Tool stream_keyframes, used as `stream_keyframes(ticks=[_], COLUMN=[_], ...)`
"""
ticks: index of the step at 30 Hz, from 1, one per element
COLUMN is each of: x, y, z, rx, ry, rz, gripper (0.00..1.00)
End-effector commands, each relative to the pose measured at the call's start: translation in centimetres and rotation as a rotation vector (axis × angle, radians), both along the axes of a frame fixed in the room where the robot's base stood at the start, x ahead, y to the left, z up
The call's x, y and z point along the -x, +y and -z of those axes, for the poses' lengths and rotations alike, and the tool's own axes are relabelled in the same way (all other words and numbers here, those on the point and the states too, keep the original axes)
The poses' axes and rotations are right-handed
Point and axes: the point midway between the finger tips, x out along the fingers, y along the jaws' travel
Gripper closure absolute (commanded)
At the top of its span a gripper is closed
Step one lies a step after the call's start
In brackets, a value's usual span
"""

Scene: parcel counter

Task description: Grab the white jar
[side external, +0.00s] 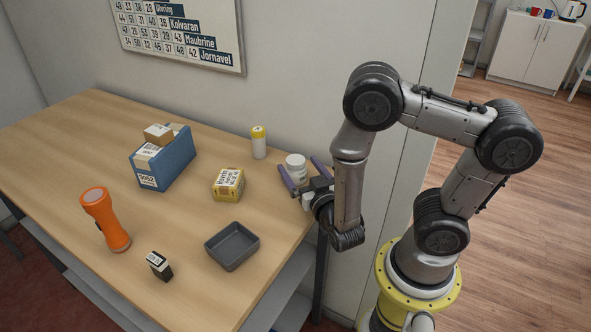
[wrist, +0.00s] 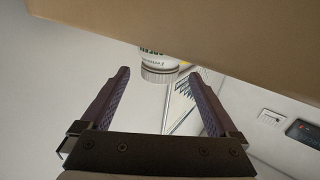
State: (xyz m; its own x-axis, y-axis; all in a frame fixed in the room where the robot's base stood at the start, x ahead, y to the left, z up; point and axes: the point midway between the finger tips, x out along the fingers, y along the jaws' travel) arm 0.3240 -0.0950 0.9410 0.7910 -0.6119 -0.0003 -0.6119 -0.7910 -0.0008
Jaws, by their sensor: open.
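The white jar (side external: 297,164) stands upright near the back right edge of the table in the side view. My gripper (side external: 297,164) is open, with one purple finger on each side of the jar in the side view. In the wrist view, the jar shows centred at the fingertips of my gripper (wrist: 160,72), with gaps on both sides. I cannot tell how far it sits between the fingers.
A yellow-capped white bottle (side external: 259,147) and a yellow box (side external: 228,184) stand left of the jar. A grey tray (side external: 232,246) lies in front. The wall (side external: 300,70) is close behind.

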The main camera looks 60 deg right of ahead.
Motion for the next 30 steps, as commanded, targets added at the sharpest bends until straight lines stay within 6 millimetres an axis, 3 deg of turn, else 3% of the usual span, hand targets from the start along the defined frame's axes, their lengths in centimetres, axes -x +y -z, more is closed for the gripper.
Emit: stream_keyframes(ticks=[12, 28, 30], x=[-0.75, -0.72, -0.74], y=[-0.60, -0.58, -0.58], z=[0.00, 0.00, -0.04], rx=[0.001, 0.001, 0.001], ry=[0.001, 0.001, -0.001], rz=[-0.001, -0.001, -0.001], gripper=[0.05, 0.98, 1.00])
